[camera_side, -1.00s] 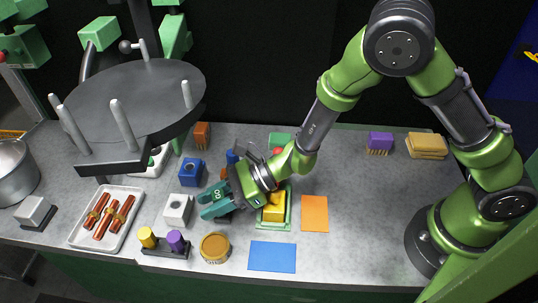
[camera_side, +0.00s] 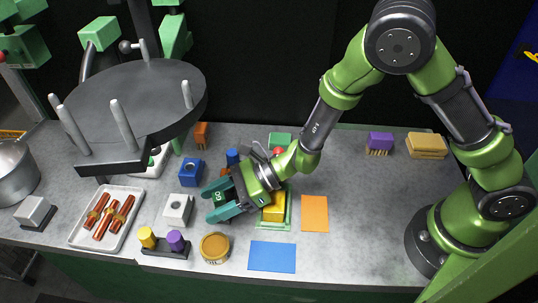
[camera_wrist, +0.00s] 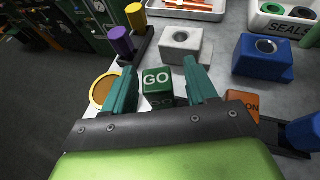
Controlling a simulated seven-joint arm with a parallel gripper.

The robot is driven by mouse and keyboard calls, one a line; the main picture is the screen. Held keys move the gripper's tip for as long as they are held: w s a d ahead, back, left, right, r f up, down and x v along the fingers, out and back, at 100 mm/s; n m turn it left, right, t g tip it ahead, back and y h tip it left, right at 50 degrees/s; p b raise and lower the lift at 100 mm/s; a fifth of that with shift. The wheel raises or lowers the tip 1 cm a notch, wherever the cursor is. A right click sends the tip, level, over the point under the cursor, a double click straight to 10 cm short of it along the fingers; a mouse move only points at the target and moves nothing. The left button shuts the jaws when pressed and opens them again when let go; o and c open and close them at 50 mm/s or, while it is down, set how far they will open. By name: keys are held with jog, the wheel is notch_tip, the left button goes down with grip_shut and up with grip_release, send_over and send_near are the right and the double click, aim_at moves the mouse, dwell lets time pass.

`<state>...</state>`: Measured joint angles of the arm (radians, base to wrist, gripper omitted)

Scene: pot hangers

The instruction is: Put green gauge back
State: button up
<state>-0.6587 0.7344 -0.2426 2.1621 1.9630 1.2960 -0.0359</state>
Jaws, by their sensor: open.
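The green gauge (camera_wrist: 157,80) is a small dark green block marked GO. It stands between the two teal fingers of my gripper (camera_wrist: 160,66) in the wrist view, with gaps visible on both sides. In the side view the gauge (camera_side: 219,196) shows between the spread fingers of my gripper (camera_side: 213,202), low over the counter. My gripper is open. The gauge's lower part is dim, so I cannot tell exactly what it rests on. An orange block (camera_wrist: 243,102) with partly hidden lettering sits right of my right finger in the wrist view.
A white block (camera_side: 178,209) and blue block (camera_side: 192,171) with holes stand left of my gripper. A yellow block in a green tray (camera_side: 287,221) is to the right.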

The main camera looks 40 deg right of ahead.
jog(key=shift+v, duration=0.9)
jog(key=s+d+r+n+g, duration=0.25)
jog(key=r+n, duration=0.25)
jog(key=r, duration=0.8)
jog(key=s+d+r+n+t+h, duration=0.1)
jog(key=s+d+r+n+h, duration=0.1)
jog(key=d, duration=0.6)
jog(key=s+d+r+n+t+h, duration=0.2)
jog(key=s+d+r+n+h, duration=0.1)
jog(key=s+d+n+h, duration=0.2)
jog(key=s+d+r+n+t+h, duration=0.1)
jog(key=s+d+r+n+h, duration=0.1)
jog(key=d+n, duration=0.4)
jog(key=s+d+h, duration=0.1)
jog(key=d, duration=0.4)
jog(key=shift+s+r+n+h, duration=0.15)
jog(key=shift+r+n+h, duration=0.1)
jog(key=shift+n+h, duration=0.05)
